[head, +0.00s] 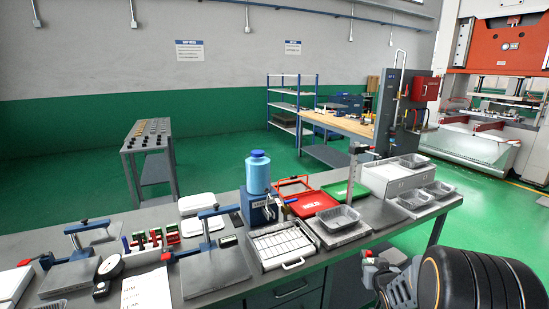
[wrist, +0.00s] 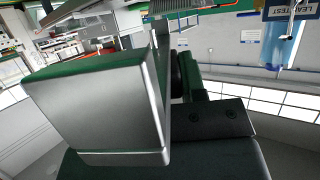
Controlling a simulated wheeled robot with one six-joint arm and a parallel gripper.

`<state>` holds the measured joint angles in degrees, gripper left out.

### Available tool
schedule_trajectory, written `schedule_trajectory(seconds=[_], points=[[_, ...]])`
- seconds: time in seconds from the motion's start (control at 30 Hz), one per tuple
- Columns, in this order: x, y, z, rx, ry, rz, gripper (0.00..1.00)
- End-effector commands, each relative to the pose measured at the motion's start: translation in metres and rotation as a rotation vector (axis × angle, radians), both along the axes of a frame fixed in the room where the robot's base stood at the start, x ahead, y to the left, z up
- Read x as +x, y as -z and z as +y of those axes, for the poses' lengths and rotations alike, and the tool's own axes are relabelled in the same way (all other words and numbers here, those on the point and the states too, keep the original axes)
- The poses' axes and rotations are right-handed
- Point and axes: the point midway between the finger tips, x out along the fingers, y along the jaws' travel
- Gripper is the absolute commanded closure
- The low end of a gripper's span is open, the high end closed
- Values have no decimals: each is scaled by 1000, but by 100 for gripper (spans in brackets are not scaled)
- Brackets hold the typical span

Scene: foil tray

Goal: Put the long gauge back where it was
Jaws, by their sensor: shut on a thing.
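In the wrist view my gripper (wrist: 172,100) is very close to the camera and shut. A thin grey strip (wrist: 163,62) stands between its large grey-and-green block and its dark block. It seems to be the long gauge, but most of it is hidden. In the head view a grey arm part with a red piece shows at the bench's front edge, and I cannot make out the jaws or the gauge there. An open white case (head: 292,265) with several slots lies on the bench; I cannot tell whether it is the gauge's place.
A blue bottle (head: 257,174) stands behind the case. A red tray (head: 312,203), a green tray (head: 345,190) and foil trays (head: 338,218) are to the right. Clamp fixtures (head: 213,270) fill the left. The bench is crowded; green floor is open behind it.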

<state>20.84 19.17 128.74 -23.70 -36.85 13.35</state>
Motion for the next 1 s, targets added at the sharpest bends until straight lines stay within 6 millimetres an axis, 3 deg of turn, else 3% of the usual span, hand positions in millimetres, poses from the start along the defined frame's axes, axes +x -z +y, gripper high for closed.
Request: schedule_trajectory(seconds=[0.03,0.2,0.4,0.6,0.9,1.0], points=[[1,21,12,7,9,8,94],[-4,86,56,0,38,10,94],[-14,131,104,-2,-23,3,94],[-24,151,132,-1,-84,0,94],[-88,177,140,1,-100,1,94],[-98,178,140,0,-100,-3,94]])
